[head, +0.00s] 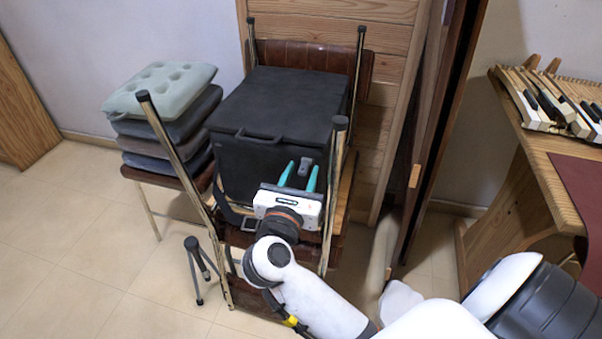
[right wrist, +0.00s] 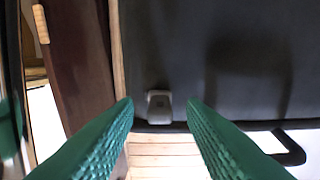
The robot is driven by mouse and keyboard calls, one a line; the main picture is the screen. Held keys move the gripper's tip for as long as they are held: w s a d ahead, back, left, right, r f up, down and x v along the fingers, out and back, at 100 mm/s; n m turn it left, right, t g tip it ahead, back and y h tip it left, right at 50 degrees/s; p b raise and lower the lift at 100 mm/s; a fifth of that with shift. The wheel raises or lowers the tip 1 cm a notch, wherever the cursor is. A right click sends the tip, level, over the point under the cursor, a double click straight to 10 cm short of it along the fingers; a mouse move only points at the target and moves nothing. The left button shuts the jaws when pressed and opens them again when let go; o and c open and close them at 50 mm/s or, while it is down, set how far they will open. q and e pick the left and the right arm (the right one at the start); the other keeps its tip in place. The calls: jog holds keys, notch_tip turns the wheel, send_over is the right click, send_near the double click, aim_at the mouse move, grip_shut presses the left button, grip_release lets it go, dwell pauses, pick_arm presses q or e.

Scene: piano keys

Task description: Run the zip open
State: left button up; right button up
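A black box-shaped bag (head: 275,100) sits on a brown chair with its front side toward me. A small grey tab, seemingly the zip pull (head: 304,166), shows on the front side near its right end. It also shows in the right wrist view (right wrist: 159,107), between the fingertips with gaps on both sides. My right gripper (head: 300,173) has teal fingers, open and pointing at the bag around the tab, with nothing held. Whether the fingers reach the tab's depth is unclear. I cannot make out the zip's teeth. My left gripper is out of view.
Metal chair legs (head: 339,165) rise beside the bag on both sides. A stack of cushions (head: 165,95) stands at left and a small tripod (head: 199,268) on the floor. A wooden bench with piano keys (head: 550,105) is at right. Floor at lower left is clear.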

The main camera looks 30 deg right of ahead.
jog(key=shift+w+d, duration=0.15)
jog(key=shift+d, duration=0.05)
grip_shut()
jog(key=shift+w+a, duration=0.1)
